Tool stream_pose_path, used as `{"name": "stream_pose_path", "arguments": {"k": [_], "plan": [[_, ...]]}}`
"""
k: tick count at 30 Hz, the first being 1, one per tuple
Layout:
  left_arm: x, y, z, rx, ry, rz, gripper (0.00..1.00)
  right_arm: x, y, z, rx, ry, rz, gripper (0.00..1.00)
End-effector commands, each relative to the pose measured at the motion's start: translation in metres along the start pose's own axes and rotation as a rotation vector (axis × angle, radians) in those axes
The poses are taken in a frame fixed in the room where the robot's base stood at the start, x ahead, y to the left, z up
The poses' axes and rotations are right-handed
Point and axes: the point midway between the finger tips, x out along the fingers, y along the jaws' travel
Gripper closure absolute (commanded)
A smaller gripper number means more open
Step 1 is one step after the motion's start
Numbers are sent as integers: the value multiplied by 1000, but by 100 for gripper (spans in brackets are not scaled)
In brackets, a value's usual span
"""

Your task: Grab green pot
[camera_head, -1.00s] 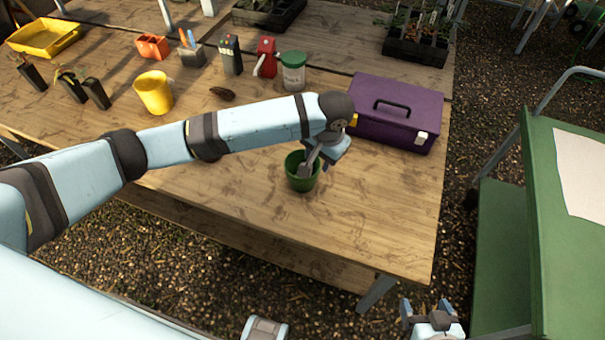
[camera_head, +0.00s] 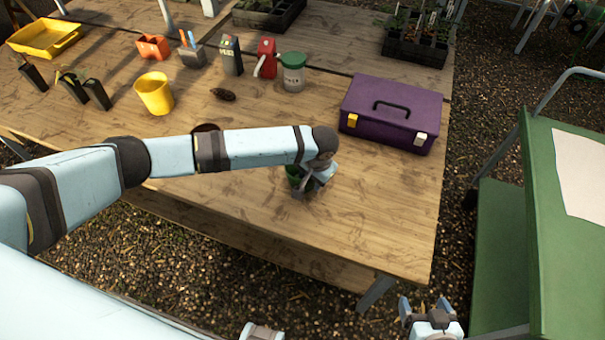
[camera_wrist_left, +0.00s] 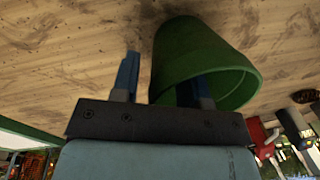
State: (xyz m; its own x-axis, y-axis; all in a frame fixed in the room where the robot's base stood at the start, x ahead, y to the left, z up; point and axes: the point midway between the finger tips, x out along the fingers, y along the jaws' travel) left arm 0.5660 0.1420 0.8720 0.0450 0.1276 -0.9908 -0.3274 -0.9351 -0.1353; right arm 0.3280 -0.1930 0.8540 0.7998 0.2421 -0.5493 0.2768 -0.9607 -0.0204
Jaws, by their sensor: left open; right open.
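The green pot (camera_head: 293,172) stands on the wooden table, mostly hidden by my left arm and gripper in the head view. In the left wrist view the pot (camera_wrist_left: 195,50) is large and close, its mouth facing the camera. My left gripper (camera_head: 300,188) is open at the pot. One finger is outside the pot and the other reaches into its mouth, with the wall between them; whether they touch it I cannot tell. My right gripper (camera_head: 428,308) is open and empty, low in the head view, off the table.
A purple toolbox (camera_head: 392,112) stands right of the pot. A yellow pot (camera_head: 154,94), a lidded grey container (camera_head: 292,74) and a brown pot (camera_head: 206,128), partly behind my arm, stand farther back. A green cart (camera_head: 560,240) is at right. The table's front right is clear.

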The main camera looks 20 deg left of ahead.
Motion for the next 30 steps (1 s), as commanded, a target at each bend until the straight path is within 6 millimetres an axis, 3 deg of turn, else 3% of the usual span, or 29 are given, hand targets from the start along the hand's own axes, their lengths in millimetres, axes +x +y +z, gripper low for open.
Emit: {"name": "stream_pose_path", "arguments": {"k": [2,3,8,22,26,30], "plan": [[0,0,0,0,0,0,59,0,0,0,0,0,0,18],[0,0,0,0,0,0,64,0,0,0,0,0,1,18],[0,0,0,0,0,0,100,0,1,0,0,0,1,18],[-5,0,0,0,0,1,100,0,1,0,0,0,2,18],[-16,-2,0,0,1,2,100,0,1,1,-1,-1,2,18],[-42,-5,-1,0,3,3,100,1,1,1,-1,0,2,18]]}}
